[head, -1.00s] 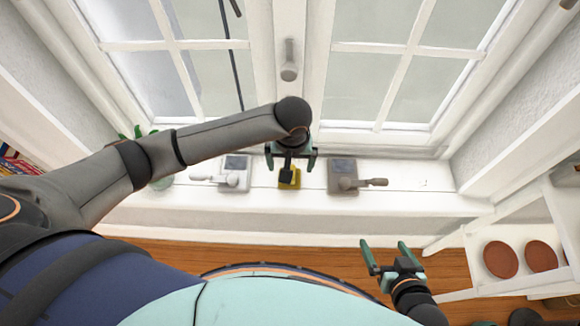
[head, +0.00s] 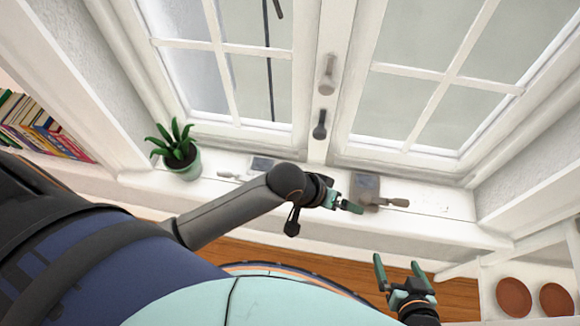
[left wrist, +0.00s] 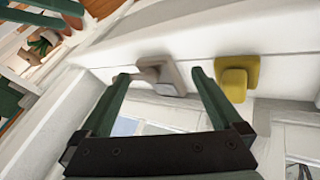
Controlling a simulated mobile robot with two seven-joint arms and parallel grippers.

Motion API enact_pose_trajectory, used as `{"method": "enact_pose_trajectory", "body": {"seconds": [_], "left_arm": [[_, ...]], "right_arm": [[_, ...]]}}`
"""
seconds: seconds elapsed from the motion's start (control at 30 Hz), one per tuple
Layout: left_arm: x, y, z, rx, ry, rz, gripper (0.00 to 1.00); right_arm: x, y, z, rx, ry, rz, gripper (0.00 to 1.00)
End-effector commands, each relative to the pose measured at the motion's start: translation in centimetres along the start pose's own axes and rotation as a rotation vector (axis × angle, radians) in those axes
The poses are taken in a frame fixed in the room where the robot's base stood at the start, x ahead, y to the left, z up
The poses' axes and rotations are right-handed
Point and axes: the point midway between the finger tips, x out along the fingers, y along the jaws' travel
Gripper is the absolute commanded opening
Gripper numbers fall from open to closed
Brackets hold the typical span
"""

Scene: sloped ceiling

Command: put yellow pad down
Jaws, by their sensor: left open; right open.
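The yellow pad (left wrist: 246,66) sits on the white window sill (left wrist: 285,70) in the left wrist view, with a yellow block-like part standing out from it. In the head view it is hidden behind my left arm. My left gripper (head: 344,200) is open and empty near the right-hand handle device on the sill. In the left wrist view the pad lies just right of the right finger of my left gripper (left wrist: 160,78), outside the jaws. My right gripper (head: 398,265) is open and empty, in front of the sill and away from the pad.
A grey-brown device with a handle (head: 367,189) stands on the sill beside my left gripper; a lighter one (head: 262,165) is partly hidden at left. A potted plant (head: 183,160) stands at the sill's left end. Brown round plates (head: 514,297) lie on a shelf at lower right.

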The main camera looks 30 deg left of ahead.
Motion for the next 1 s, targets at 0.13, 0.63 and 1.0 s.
{"method": "enact_pose_trajectory", "body": {"seconds": [0.13, 0.63, 1.0], "left_arm": [[-0.2, -2.2, 2.4, 0.073, 0.140, -0.001, 1.00], [-3.9, -9.1, 7.1, 0.320, 0.342, -0.200, 1.00], [-5.2, -8.6, 6.6, 0.316, 0.342, -0.205, 1.00]], "right_arm": [[-0.1, 0.0, 0.2, -0.002, -0.005, 0.000, 1.00], [-0.1, 0.1, 0.2, -0.002, -0.006, 0.001, 1.00], [-1.2, 0.0, -1.1, -0.003, -0.002, 0.002, 1.00]]}}
